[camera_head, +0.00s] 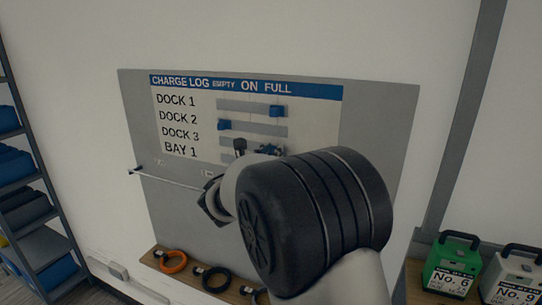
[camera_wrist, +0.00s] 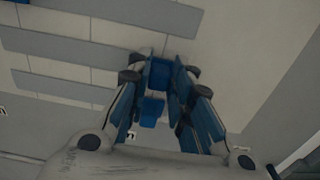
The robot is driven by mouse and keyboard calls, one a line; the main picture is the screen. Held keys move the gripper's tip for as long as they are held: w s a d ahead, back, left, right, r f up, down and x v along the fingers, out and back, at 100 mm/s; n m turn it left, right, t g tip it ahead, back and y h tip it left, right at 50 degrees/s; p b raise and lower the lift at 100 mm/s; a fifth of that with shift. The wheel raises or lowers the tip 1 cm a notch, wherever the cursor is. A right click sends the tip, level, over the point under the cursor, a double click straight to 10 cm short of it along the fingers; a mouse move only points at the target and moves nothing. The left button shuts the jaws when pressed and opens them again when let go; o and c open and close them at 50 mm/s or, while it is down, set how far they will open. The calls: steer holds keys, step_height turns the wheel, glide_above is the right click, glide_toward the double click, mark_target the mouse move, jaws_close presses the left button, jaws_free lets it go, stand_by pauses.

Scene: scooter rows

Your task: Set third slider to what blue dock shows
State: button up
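The charge log board (camera_head: 370,115) hangs on the wall, with rows Dock 1, Dock 2, Dock 3 and Bay 1 under "empty", "on" and "full". The first slider (camera_head: 277,111) is blue and sits at the full end. The second slider (camera_head: 224,125) sits at the empty end. My gripper (camera_head: 255,149) is at the lower rows; its fingers look apart. In the wrist view my gripper (camera_wrist: 161,74) has a blue block (camera_wrist: 160,73) between its fingertips; contact is unclear. My arm hides much of the lower rows. No blue dock is identifiable.
A wooden ledge (camera_head: 212,276) below the board carries an orange ring (camera_head: 173,262) and black rings (camera_head: 212,279). A green case No. 6 (camera_head: 452,265) and a white case No. 9 (camera_head: 512,277) stand at right. A shelf with blue bins (camera_head: 12,165) stands at left.

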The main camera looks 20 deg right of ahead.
mark_target(251, 144)
jaws_close()
steer(key=w+a+p, duration=0.2)
steer(key=w+a, duration=0.4)
stand_by(0.3)
steer(key=o, duration=0.5)
jaws_free()
steer(key=shift+o, duration=0.2)
